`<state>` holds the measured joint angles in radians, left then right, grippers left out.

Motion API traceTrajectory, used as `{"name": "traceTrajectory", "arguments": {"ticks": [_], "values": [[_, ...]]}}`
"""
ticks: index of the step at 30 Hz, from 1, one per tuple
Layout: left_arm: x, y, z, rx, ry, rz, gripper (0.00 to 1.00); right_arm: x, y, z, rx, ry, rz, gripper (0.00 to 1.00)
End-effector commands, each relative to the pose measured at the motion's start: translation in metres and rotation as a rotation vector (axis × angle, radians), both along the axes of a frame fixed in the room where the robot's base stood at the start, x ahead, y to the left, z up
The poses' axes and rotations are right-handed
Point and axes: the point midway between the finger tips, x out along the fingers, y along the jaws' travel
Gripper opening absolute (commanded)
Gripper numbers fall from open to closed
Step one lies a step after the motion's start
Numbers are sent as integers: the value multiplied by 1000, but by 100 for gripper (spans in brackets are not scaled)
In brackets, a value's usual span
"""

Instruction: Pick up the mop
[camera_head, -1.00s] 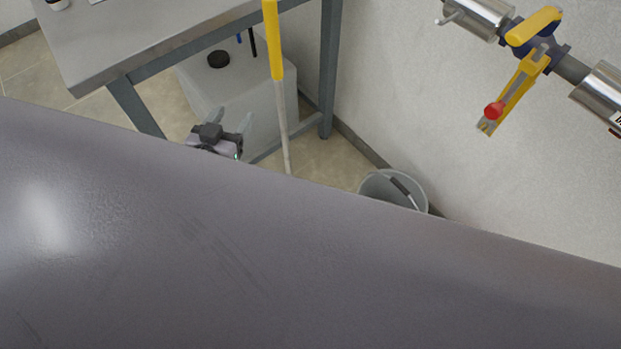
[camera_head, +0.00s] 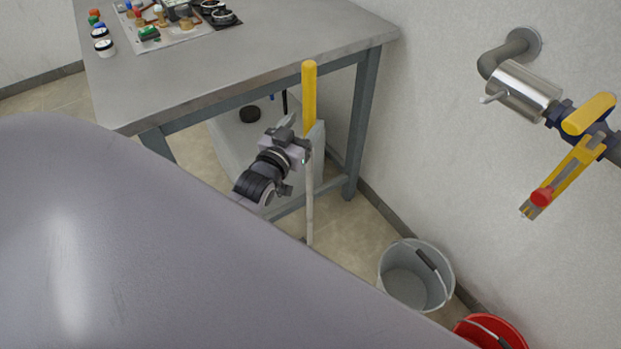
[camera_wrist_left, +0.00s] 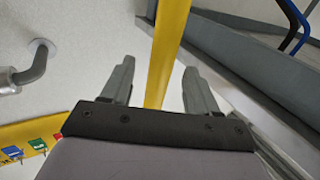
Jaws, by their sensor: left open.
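The mop shows as an upright pole with a yellow upper grip (camera_head: 309,95) and a pale lower shaft (camera_head: 310,200); its lower end is hidden behind the large grey surface in front. My left gripper (camera_head: 302,134) is at the pole, just below or level with the lower part of the yellow grip. In the left wrist view the yellow pole (camera_wrist_left: 165,60) runs between the two spread fingers of my left gripper (camera_wrist_left: 158,75), with gaps on both sides. The fingers are open. My right gripper is not in view.
A grey metal table (camera_head: 250,50) with small jars and parts stands behind the pole. A white container (camera_head: 235,140) sits under it. A grey bucket (camera_head: 415,275) and a red bucket (camera_head: 490,332) stand by the wall. Pipes with a yellow-handled valve (camera_head: 588,113) project from the wall at right.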

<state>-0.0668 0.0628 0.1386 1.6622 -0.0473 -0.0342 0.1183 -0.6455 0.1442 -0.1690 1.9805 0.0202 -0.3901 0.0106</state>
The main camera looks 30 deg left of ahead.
Motion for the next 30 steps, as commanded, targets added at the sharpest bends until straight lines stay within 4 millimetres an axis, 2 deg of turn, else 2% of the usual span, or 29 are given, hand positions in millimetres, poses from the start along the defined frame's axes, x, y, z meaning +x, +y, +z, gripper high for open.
{"name": "traceTrajectory", "arguments": {"ticks": [3,8,18,20,21,24,25,30], "values": [[18,4,-2,1,-2,0,60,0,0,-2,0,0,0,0],[33,6,-2,0,-2,0,60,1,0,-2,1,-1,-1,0],[38,7,-2,0,0,0,60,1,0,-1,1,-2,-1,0],[38,7,-2,0,0,0,40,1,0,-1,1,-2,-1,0],[38,7,-2,0,0,0,27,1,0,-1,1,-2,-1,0],[38,7,-2,0,0,0,0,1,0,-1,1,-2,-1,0],[39,7,3,2,-12,-1,0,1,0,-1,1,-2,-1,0],[39,7,3,2,-12,-1,0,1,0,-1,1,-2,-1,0]]}}
